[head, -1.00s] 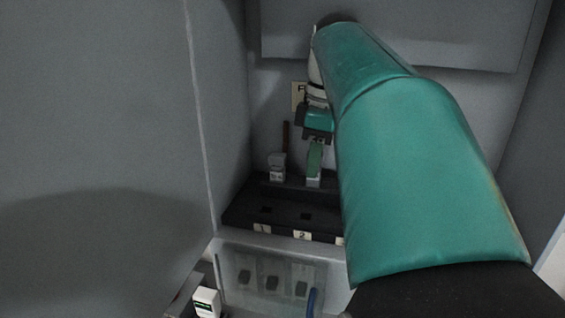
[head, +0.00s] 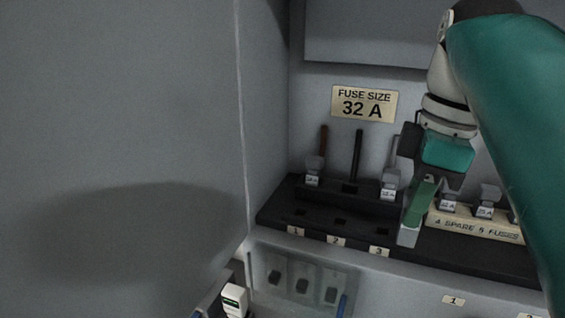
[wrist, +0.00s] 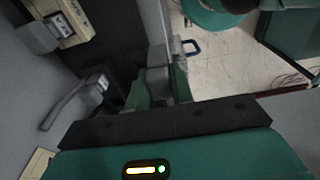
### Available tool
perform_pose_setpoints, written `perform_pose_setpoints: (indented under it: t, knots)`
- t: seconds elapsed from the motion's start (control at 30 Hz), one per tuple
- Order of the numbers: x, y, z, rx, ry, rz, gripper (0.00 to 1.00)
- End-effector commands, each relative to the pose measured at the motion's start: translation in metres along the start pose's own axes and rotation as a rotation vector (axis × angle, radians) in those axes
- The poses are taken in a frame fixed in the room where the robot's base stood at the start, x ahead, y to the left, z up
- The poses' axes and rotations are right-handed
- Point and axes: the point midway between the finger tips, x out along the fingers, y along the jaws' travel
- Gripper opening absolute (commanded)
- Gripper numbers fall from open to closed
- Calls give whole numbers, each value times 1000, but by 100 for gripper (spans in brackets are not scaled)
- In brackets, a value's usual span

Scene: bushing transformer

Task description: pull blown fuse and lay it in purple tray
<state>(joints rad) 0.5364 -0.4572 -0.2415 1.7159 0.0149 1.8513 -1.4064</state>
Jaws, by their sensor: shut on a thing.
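My gripper (head: 418,200) is shut on a grey fuse (head: 408,236), which hangs below its green fingers in front of the black fuse block. In the wrist view the fuse (wrist: 157,82) is a grey block between the fingers. The black fuse block (head: 320,215) has tags 1, 2 and 3. Fuses stand at its left position (head: 313,170) and third position (head: 390,184). The middle position (head: 350,188) is empty, with a dark upright strip behind it. I cannot make out a purple tray in either view.
A spare fuse rack (head: 475,222) with several fuses stands just right of the held fuse. A "FUSE SIZE 32 A" plate (head: 364,104) is on the back wall. A clear cover (head: 300,278) is below the block. A white device (head: 234,301) is at lower left. The cabinet wall closes the left side.

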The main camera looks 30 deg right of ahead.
Motion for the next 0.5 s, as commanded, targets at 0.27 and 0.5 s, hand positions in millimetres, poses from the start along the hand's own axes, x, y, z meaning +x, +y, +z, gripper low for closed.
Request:
perform_pose_setpoints:
  t: [0.27, 0.5]
  knots:
    - [-8, -17, 14, -2, -1, 0, 0]
    - [-26, -18, 12, -2, -1, 0, 0]
